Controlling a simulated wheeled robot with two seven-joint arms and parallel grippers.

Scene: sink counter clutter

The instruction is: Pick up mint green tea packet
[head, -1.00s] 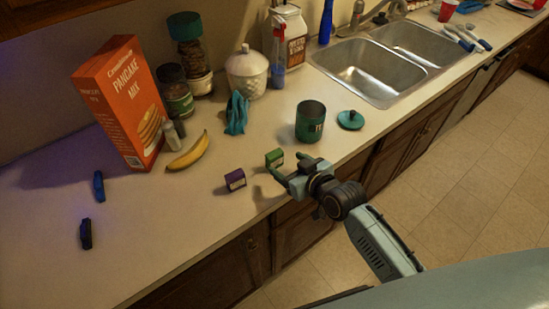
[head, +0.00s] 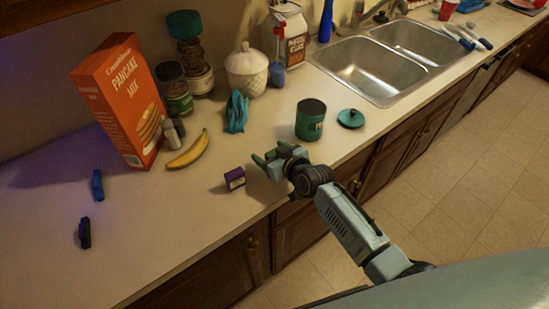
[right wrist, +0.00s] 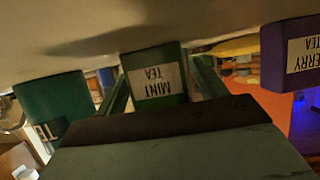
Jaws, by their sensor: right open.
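The mint green tea packet (right wrist: 155,78) is a small green box with a white "MINT TEA" label. It shows upside down in the right wrist view, between the two fingers of my right gripper (right wrist: 158,88). In the head view my right gripper (head: 266,163) is at the counter's front edge and covers most of the packet. The gripper is open, with a finger on either side of the packet; I cannot tell whether they touch it. My left gripper is not in view.
A purple tea packet (head: 234,178) stands close to the left of the gripper; it also shows in the right wrist view (right wrist: 290,55). A green canister (head: 310,121) stands behind, its lid (head: 351,118) beside it. A banana (head: 188,151) lies farther left. The front-left counter is mostly clear.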

